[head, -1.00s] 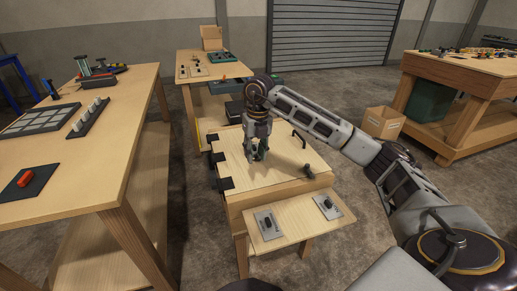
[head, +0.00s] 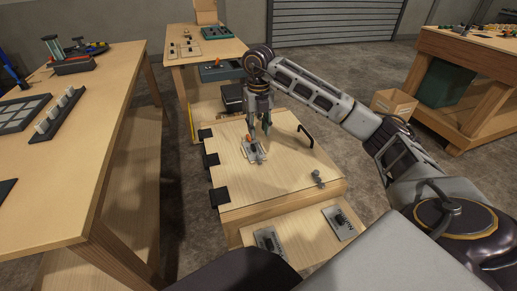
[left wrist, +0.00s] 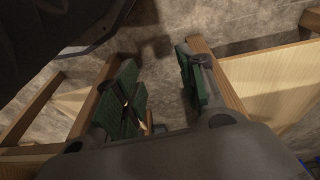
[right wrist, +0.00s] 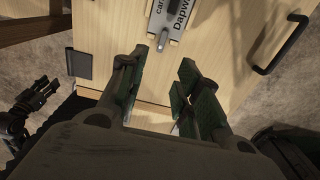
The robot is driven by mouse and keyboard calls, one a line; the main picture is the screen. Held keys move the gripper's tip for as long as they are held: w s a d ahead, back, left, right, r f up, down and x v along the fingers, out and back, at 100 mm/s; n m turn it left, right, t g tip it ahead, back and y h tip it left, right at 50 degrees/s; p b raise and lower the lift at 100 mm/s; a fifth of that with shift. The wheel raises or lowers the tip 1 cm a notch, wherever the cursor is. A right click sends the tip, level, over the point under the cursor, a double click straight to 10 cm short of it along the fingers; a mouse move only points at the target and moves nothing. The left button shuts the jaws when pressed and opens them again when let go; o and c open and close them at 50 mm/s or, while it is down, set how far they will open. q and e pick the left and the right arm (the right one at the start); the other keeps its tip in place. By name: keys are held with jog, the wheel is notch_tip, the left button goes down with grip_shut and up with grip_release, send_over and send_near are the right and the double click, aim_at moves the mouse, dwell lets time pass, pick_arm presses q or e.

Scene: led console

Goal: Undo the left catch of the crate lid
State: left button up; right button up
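The crate lid (head: 238,180) is a pale wooden board, lying flat. On it, a grey plate with an orange piece (head: 252,152) sits below my right gripper (head: 260,128). A labelled grey plate (right wrist: 172,20) shows beyond the fingertips in the right wrist view, where the gripper (right wrist: 163,60) is open and empty. A small metal fitting (head: 318,179) stands at the lid's front right. I cannot tell which fitting is the left catch. My left gripper (left wrist: 160,85) is open and empty over floor and wood frames in the left wrist view; the head view does not show it.
Black hinges (head: 212,160) line the lid's left edge; a black handle (head: 306,137) is at its right. A lower front ledge (head: 302,236) carries a left plate (head: 267,240) and a right plate (head: 340,222). A workbench (head: 110,120) stands close on the left.

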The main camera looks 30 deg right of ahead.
pick_arm(q)
jog(key=shift+w+d, duration=0.25)
jog(key=shift+w, duration=0.1)
pick_arm(e)
jog(key=shift+w+d+r, duration=0.1)
jog(key=shift+w+d, duration=0.1)
jog(key=shift+w, duration=0.15)
jog(key=b, duration=0.3)
send_near(259, 158)
notch_tip(259, 158, down, 8)
jog(key=shift+r, duration=0.2)
jog(key=shift+f, duration=0.35)
pick_arm(q)
jog(key=shift+t, duration=0.4)
jog(key=r, duration=0.2)
jog(key=d+r, duration=0.1)
jog(key=r, duration=0.1)
jog(key=shift+w+r, duration=0.2)
jog(key=shift+r, duration=0.05)
jog(key=shift+a, duration=0.1)
